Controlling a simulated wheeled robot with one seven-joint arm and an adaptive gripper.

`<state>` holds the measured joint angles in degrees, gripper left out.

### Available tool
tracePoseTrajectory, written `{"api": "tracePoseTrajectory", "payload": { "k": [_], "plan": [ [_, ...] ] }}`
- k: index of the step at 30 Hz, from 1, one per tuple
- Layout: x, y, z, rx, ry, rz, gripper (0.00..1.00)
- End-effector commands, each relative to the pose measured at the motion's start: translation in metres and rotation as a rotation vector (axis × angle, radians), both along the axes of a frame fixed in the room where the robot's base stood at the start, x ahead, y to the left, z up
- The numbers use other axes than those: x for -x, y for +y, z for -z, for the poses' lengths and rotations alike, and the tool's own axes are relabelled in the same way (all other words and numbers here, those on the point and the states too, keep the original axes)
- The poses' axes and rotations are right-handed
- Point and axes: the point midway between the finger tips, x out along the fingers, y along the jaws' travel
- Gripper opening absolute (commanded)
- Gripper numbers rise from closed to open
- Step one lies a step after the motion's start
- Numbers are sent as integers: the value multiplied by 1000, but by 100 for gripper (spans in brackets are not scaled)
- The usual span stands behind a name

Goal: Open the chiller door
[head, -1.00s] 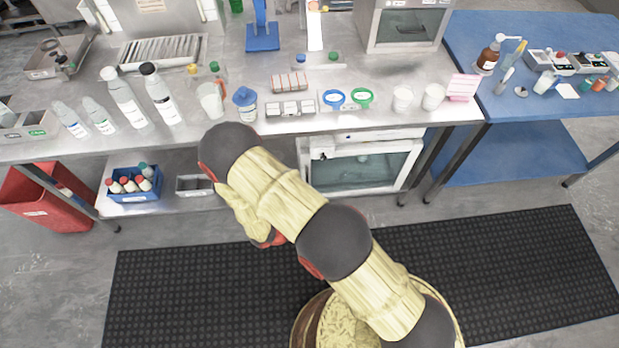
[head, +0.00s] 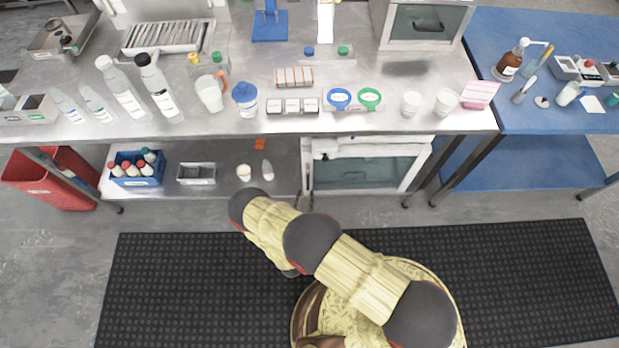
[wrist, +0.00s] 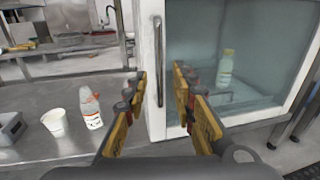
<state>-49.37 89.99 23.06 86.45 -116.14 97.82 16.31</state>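The chiller (head: 360,172) is a white-framed box with a glass door, on the shelf under the steel table. In the wrist view its glass door (wrist: 255,55) looks shut, and a bottle with a yellow cap (wrist: 225,68) shows behind the glass. The vertical bar handle (wrist: 158,60) is on the door's left edge. My gripper (wrist: 159,82) is open, with one finger on each side of the handle in the picture. I cannot tell whether the fingers touch it or how deep they reach. In the head view my arm mostly hides the gripper.
A white cup (wrist: 54,122) and a bottle (wrist: 91,108) stand on the shelf left of the chiller. A blue crate of bottles (head: 137,182) is further left. The tabletop (head: 400,122) overhangs the chiller. Floor with a black mat (head: 190,290) lies in front.

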Motion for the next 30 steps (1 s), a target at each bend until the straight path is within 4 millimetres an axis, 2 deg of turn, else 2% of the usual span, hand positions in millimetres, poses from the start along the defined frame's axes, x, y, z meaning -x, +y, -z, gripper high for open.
{"api": "tracePoseTrajectory", "payload": {
  "k": [5,18,23,30],
  "plan": [
    [-10,-1,-5,-18,-24,-4,26],
    [-67,-15,-4,-17,-23,-2,26],
    [-75,-17,-5,-15,-22,-4,26],
    [-76,-17,-5,-14,-22,-4,26]
  ]
}}
